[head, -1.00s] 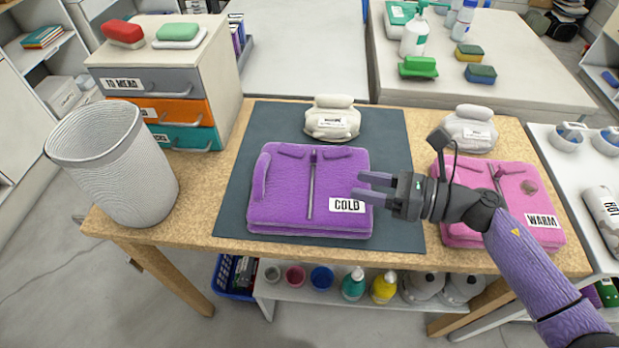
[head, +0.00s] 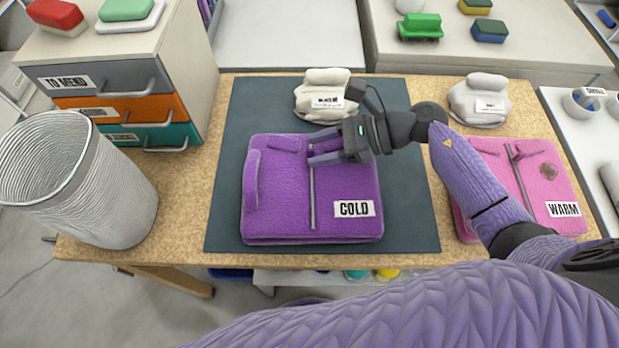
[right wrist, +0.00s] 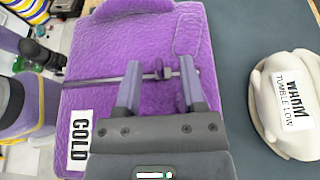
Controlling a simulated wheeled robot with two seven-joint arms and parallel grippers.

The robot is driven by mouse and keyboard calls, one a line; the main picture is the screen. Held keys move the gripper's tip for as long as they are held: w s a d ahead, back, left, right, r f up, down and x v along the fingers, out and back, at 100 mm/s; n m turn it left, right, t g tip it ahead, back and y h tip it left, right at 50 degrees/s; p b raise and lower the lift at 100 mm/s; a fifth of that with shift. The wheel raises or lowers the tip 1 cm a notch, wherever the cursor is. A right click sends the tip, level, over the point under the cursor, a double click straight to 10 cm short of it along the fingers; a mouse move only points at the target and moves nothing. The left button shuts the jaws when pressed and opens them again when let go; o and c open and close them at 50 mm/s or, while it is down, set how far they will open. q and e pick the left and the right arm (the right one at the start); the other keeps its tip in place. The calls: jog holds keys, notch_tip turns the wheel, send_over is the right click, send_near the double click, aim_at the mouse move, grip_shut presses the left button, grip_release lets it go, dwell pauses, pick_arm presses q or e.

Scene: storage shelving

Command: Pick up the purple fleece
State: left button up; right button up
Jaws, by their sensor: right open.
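The purple fleece (head: 275,205) lies folded on the dark mat (head: 415,215), with a white COLD label on its lower right. My right gripper (head: 309,155) is over the fleece's upper part, near the top of its zipper. In the right wrist view the open fingers (right wrist: 160,88) point at the fleece (right wrist: 110,50), one on each side of the zipper pull, with nothing held. Whether the fingertips touch the cloth cannot be told. My left gripper is not in view.
A cream cloth bundle (head: 322,105) sits behind the fleece. A pink WARM fleece (head: 550,180) and another pale bundle (head: 480,105) are at right. A basket (head: 110,200) and a drawer unit (head: 190,75) stand left.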

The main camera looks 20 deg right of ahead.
jog(key=shift+x, duration=1)
grip_shut()
dwell(0.6)
